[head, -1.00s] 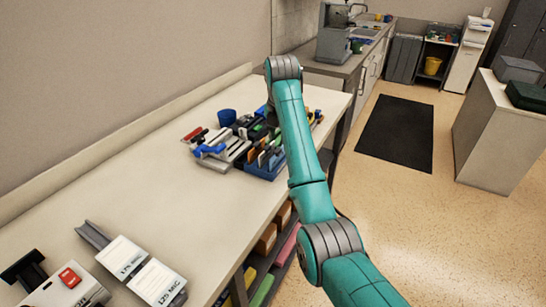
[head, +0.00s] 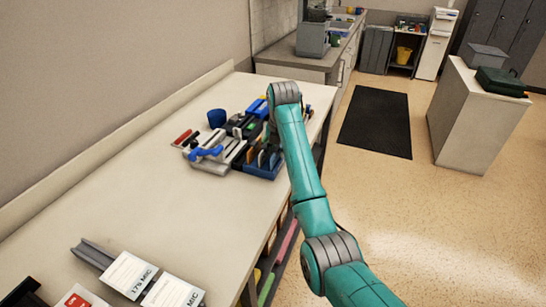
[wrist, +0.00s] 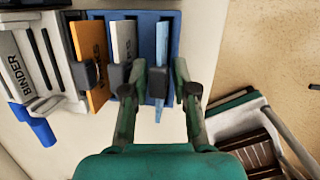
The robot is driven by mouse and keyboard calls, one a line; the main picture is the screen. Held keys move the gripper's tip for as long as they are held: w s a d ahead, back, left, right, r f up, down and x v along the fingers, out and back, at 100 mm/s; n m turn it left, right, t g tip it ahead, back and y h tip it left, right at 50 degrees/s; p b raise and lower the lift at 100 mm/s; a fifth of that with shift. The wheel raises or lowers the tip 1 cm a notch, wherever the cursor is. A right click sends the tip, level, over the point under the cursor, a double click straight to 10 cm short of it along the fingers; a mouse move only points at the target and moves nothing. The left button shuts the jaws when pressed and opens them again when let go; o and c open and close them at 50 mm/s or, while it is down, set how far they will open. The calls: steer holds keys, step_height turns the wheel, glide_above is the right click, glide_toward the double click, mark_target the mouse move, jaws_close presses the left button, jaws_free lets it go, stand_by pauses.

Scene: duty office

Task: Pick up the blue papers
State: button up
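The light blue papers (wrist: 162,45) stand on edge in the right slot of a blue holder (wrist: 174,22) in the wrist view. A dark clip or tab (wrist: 157,83) sits at their near end. My gripper (wrist: 160,76) is open, with one finger on each side of the blue papers and that clip. I cannot tell whether either finger touches them. In the head view the blue holder (head: 260,172) stands on the bench, and my arm hides the gripper and the blue papers.
Orange papers (wrist: 88,55) and grey-white papers (wrist: 122,45) stand left of the blue ones. A white binder rack (wrist: 40,55) is further left. The bench (head: 150,180) has clear room toward the front left. A shelf (wrist: 245,130) with items shows below the bench edge.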

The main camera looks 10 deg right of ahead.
steer(key=shift+a, duration=0.1)
jaws_close()
